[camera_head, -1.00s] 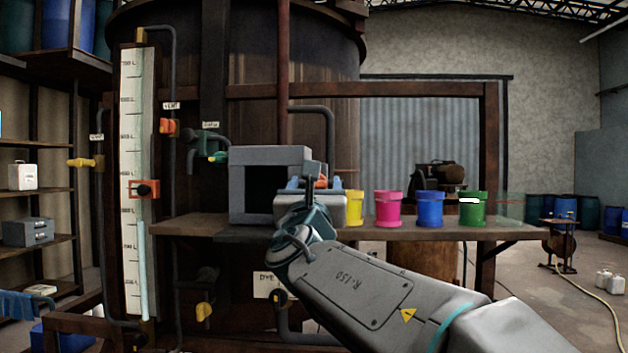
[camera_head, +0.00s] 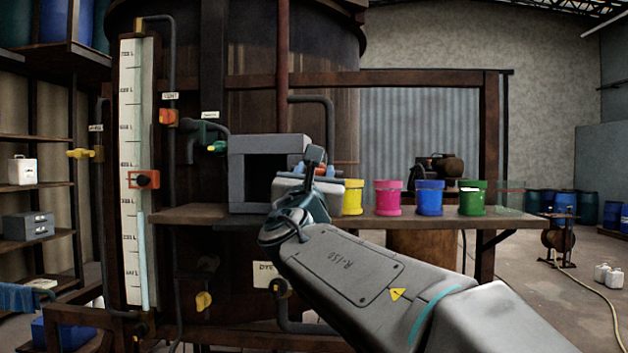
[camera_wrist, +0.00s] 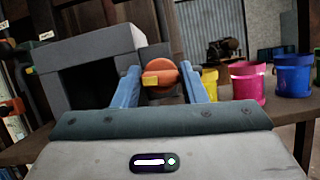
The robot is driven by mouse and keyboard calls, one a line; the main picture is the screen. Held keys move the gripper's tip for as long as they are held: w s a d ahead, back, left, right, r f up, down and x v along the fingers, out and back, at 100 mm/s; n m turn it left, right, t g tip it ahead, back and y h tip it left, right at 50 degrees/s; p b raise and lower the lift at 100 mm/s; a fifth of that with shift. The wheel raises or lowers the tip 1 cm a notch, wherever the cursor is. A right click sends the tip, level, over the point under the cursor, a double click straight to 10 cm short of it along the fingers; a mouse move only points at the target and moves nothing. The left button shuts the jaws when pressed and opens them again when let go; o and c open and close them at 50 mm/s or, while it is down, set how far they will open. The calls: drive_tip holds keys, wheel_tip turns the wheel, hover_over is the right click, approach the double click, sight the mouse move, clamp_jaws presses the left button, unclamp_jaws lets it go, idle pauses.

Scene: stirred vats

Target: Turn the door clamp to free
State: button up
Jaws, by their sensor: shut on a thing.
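The grey box (camera_head: 237,175) stands on the bench with its dark opening facing me. In the wrist view the box (camera_wrist: 80,50) fills the upper left. The door clamp (camera_wrist: 165,68) is a round orange knob with a yellow tab pointing left, just right of the opening. My gripper (camera_wrist: 160,78) is shut on the door clamp, with one blue finger on each side of it. In the head view my gripper (camera_head: 314,171) is at the box's right side. The clamp is mostly hidden there by my wrist.
Yellow (camera_head: 352,198), pink (camera_head: 387,199), blue (camera_head: 429,199) and green (camera_head: 472,199) pots stand in a row on the bench (camera_head: 400,221), right of my gripper. A large vat (camera_head: 260,60) with pipes and valves rises behind. A level gauge (camera_head: 131,100) stands left.

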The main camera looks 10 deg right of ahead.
drive_tip(key=shift+a+m+g+h+b, duration=0.1)
drive_tip(key=shift+m+g+h+b, duration=0.8)
drive_tip(key=shift+m, duration=2.45)
drive_tip(key=shift+d+m+g+h+b, duration=0.1)
drive_tip(key=shift+m+g+h, duration=0.2)
drive_tip(key=shift+m+g, duration=2.15)
drive_tip(key=shift+a+m+g+h+b, duration=0.1)
drive_tip(key=shift+m+g+h+b, duration=0.3)
drive_tip(key=shift+m, duration=3.9)
drive_tip(key=o, duration=1)
drive_tip(key=shift+r, duration=0.1)
drive_tip(key=b+v, duration=0.2)
drive_tip(key=v, duration=1.1)
drive_tip(key=shift+s+a+f, duration=0.2)
drive_tip(key=shift+a, duration=0.15)
